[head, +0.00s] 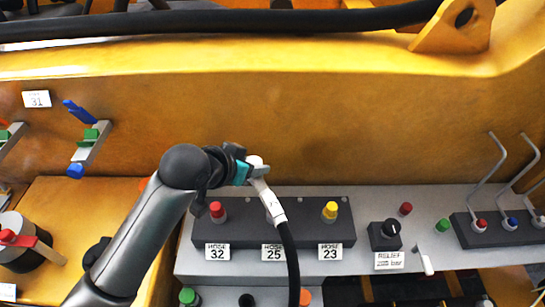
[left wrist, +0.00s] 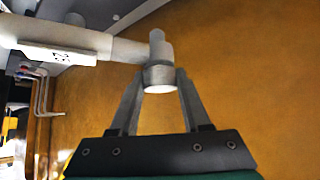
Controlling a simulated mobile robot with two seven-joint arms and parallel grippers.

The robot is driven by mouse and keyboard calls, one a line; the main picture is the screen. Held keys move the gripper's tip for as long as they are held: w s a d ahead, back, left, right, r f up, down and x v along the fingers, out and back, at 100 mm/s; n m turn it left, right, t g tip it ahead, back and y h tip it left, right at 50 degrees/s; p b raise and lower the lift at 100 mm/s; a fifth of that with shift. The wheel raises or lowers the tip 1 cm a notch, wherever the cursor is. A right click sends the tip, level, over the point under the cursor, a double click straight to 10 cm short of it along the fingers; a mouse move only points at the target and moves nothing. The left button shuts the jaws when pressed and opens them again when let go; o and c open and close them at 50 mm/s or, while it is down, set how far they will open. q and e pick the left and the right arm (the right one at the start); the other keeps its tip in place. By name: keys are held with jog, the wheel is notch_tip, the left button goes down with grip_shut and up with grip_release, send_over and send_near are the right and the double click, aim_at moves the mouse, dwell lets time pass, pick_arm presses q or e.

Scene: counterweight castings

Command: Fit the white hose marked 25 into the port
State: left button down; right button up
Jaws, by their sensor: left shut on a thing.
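The white hose (head: 264,190) has a pale elbow end fitting, a white tag and a black lower length that hangs down in front of the panel. My left gripper (head: 250,172) is shut on its end fitting, above the dark port block (head: 305,229). In the left wrist view the two fingers (left wrist: 160,90) close on the fitting (left wrist: 157,62), and the tag (left wrist: 62,57) shows upside down, seemingly marked 25. The block's plate marked 25 (head: 272,253) lies between plates 32 and 23. The port above it is hidden behind the hose. My right gripper is out of view.
A red cap (head: 217,211) stands above plate 32 (head: 217,252) and a yellow cap (head: 330,211) above plate 23 (head: 330,252). A relief knob (head: 390,229) and bent metal levers (head: 489,180) stand to the right. A yellow wall (head: 330,130) rises behind.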

pick_arm(q)
jog(key=s+d+m+p, duration=0.1)
jog(key=p, duration=0.1)
jog(key=s+d+h+p, duration=0.1)
jog(key=d+p, duration=0.1)
jog(key=p, duration=0.1)
jog(key=s+d+f+m+g+p, duration=0.1)
jog(key=p, duration=0.2)
jog(key=shift+d+m+h, duration=0.2)
jog(key=shift+m+h, duration=0.1)
jog(key=shift+h, duration=0.1)
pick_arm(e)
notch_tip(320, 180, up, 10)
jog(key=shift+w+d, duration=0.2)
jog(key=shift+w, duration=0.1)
pick_arm(q)
jog(key=shift+s+r, duration=0.1)
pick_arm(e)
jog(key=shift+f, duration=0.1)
pick_arm(q)
notch_tip(320, 180, down, 6)
jog(key=b, duration=0.3)
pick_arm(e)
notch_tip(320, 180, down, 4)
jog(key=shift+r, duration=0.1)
pick_arm(q)
jog(key=shift+r+p, duration=0.1)
jog(key=shift+p, duration=0.45)
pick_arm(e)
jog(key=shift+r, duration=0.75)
